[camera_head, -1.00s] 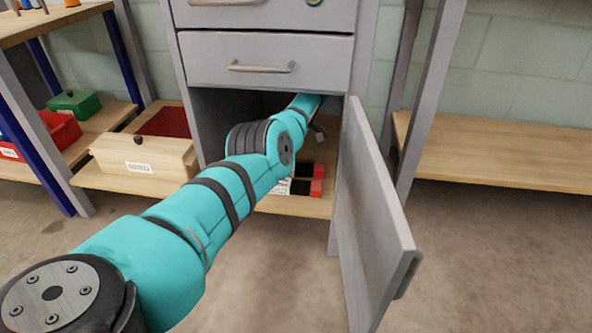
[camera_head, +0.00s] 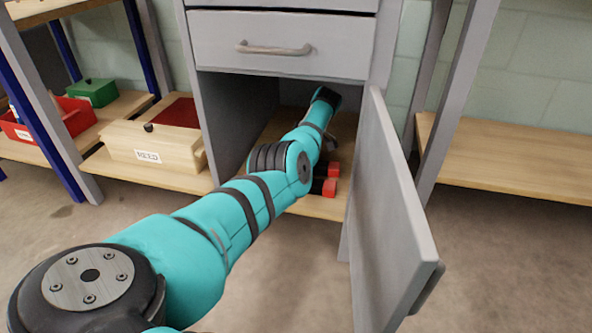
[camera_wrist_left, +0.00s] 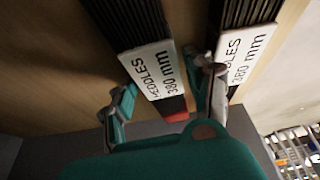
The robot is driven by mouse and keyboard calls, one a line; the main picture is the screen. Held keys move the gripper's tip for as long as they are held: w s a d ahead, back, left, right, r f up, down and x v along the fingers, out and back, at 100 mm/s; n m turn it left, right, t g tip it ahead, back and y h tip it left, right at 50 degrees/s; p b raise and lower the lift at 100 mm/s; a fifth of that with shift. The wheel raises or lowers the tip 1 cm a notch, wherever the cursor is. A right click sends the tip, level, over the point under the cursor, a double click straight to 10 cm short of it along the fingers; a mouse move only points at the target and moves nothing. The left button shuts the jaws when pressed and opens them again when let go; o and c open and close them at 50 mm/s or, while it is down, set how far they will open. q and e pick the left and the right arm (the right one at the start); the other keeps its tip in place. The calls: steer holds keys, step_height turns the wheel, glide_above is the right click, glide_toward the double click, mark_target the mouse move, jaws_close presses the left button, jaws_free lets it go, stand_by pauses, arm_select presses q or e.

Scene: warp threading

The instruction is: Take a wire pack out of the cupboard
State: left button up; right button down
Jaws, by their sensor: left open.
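Two wire packs lie side by side on the cupboard floor, with dark wires and white labels reading "HEDDLES 380 mm". In the left wrist view, one pack (camera_wrist_left: 155,70) lies between the spread fingers of my left gripper (camera_wrist_left: 168,82), and the second pack (camera_wrist_left: 243,52) lies to its right. The right finger is at the gap between the packs. Contact cannot be told. In the head view, the red ends of the packs (camera_head: 330,187) show beside my arm, which hides the rest. The cupboard (camera_head: 226,130) stands open. My right gripper is out of view.
The cupboard door (camera_head: 392,215) is swung out to the right of my arm. A closed drawer (camera_head: 275,47) is above the opening. A wooden box labelled "REED" (camera_head: 150,150) and a red bin (camera_head: 50,120) stand on shelves at left. The right shelf (camera_head: 510,155) is bare.

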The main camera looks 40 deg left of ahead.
arm_select(q)
jaws_close()
steer(key=shift+r, duration=0.1)
stand_by(0.4)
